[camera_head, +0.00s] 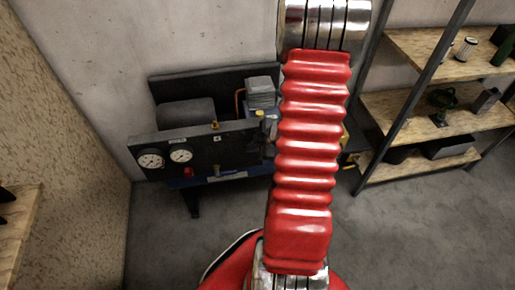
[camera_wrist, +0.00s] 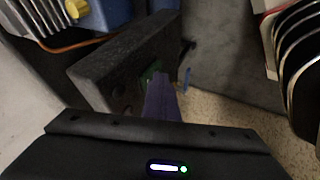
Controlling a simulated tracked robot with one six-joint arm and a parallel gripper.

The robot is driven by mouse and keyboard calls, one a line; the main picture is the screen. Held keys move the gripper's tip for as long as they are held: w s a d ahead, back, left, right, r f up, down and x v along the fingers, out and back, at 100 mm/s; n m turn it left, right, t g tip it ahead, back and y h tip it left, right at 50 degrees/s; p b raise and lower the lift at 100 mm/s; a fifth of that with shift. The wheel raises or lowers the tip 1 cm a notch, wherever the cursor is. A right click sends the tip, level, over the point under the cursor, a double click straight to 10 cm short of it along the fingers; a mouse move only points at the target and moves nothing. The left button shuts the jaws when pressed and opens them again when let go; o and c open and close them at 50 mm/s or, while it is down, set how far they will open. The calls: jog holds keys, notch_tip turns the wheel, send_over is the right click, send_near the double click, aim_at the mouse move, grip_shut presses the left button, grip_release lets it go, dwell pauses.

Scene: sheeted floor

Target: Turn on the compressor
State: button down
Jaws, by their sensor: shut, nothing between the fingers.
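The compressor stands against the wall in the head view, left of my red arm. It has a black front panel (camera_head: 202,146), two round white gauges (camera_head: 151,161), a red knob (camera_head: 188,172), a dark tank (camera_head: 186,112) and a grey finned block (camera_head: 261,92). My arm hides its right side. In the wrist view, the compressor's blue part with a yellow knob (camera_wrist: 77,9) is at upper left, and the dark panel (camera_wrist: 115,66) is seen at an angle. My gripper (camera_wrist: 157,82) is shut and empty, its tip over or near the panel; contact cannot be told. The head view does not show it.
A metal-framed shelf (camera_head: 425,105) with wooden boards and several items stands at right. A wooden ledge (camera_head: 17,228) is at lower left. A copper pipe (camera_wrist: 75,45) runs beside the panel. Grey floor (camera_head: 390,240) is clear at lower right.

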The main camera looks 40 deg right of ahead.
jog(key=s+a+r, duration=0.1)
jog(key=s+r, duration=0.7)
jog(key=s, duration=0.1)
jog(key=shift+a+r, duration=0.25)
jog(key=shift+a, duration=0.15)
dwell(0.5)
jog(key=shift+s+a+f, duration=0.1)
jog(key=shift+f, duration=0.5)
jog(key=w+d+f, duration=0.2)
jog(key=w+f, duration=0.6)
jog(key=w, duration=0.1)
jog(key=shift+f, duration=0.3)
dwell(0.5)
